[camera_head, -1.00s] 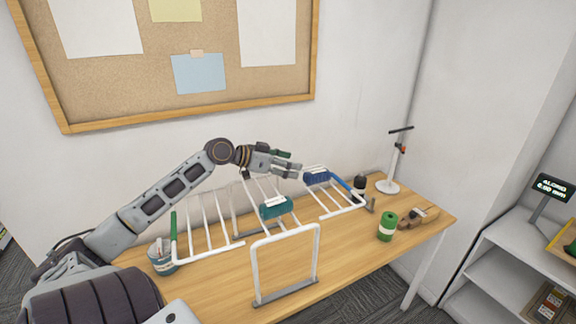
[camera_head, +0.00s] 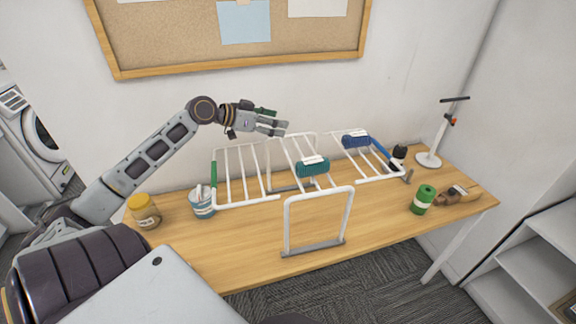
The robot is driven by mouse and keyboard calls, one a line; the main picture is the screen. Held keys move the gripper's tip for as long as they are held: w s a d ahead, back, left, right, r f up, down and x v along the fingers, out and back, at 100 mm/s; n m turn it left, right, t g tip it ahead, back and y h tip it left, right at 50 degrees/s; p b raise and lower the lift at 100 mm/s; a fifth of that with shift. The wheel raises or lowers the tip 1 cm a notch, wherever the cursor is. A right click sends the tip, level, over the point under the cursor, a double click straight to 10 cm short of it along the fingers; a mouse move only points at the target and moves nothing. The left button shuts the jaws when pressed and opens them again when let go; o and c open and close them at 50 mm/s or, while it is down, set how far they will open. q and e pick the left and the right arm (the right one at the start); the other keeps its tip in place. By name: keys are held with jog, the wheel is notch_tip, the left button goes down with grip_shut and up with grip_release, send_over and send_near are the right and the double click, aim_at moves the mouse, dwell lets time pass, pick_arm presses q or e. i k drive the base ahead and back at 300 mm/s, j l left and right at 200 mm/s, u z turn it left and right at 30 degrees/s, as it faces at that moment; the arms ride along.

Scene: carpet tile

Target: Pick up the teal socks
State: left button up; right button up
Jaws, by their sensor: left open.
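The teal socks (camera_head: 313,166) hang folded over a bar of the white drying rack (camera_head: 318,193), on its middle section, with a white label on top. My left gripper (camera_head: 284,129) is open and empty, above the back of the rack, to the left of and higher than the socks. It does not touch them. My right gripper is not in view.
Blue socks (camera_head: 356,141) hang on the rack's right section. A yellow-lidded jar (camera_head: 144,211) and a blue-white tin (camera_head: 202,204) stand left; a green spool (camera_head: 422,199), a brown wooden item (camera_head: 458,195) and a white stand (camera_head: 431,150) are right. The table front (camera_head: 220,255) is clear.

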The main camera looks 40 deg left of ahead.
aim_at(311, 167)
jog(key=u, duration=1)
